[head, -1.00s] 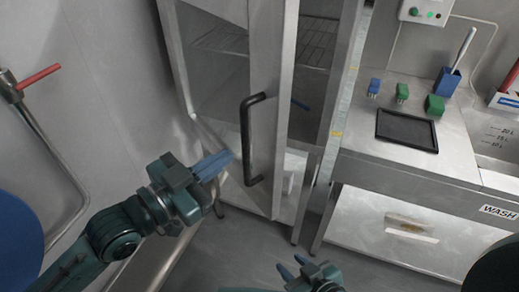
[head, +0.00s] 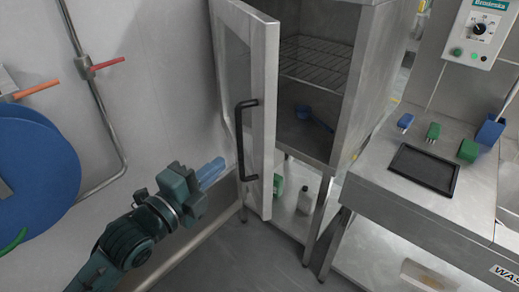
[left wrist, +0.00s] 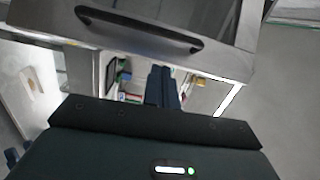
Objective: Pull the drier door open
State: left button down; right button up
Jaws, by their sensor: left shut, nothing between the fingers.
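The drier is a steel cabinet with a glass-panelled door (head: 262,85) standing wide open, swung out toward the left wall. A black bar handle (head: 239,140) runs upright on the door's outer face; the handle also shows in the left wrist view (left wrist: 140,29). My left gripper (head: 212,172) is shut and empty, just left of the handle's lower part and apart from it. Inside the drier are a wire rack (head: 312,62) and a blue scoop-like item (head: 312,118). My right gripper is not in view.
A steel counter (head: 385,183) to the right holds a black tray (head: 424,168) and blue and green blocks. A bottle (head: 304,200) stands on the shelf below the drier. A pipe with a red lever (head: 106,63) and a blue reel (head: 35,165) are on the left.

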aim_at(240, 145)
pick_arm(q)
jog(key=p+x, duration=0.1)
jog(key=x, duration=0.8)
jog(key=shift+w+a+p, duration=0.1)
jog(key=shift+a+p, duration=0.1)
jog(key=shift+p, duration=0.2)
jog(key=shift+w+d+f, duration=0.1)
jog(key=shift+w+d, duration=0.15)
jog(key=shift+w, duration=0.05)
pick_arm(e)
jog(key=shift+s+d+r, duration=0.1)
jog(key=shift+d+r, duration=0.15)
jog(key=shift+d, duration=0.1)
pick_arm(q)
jog(key=shift+a, duration=0.1)
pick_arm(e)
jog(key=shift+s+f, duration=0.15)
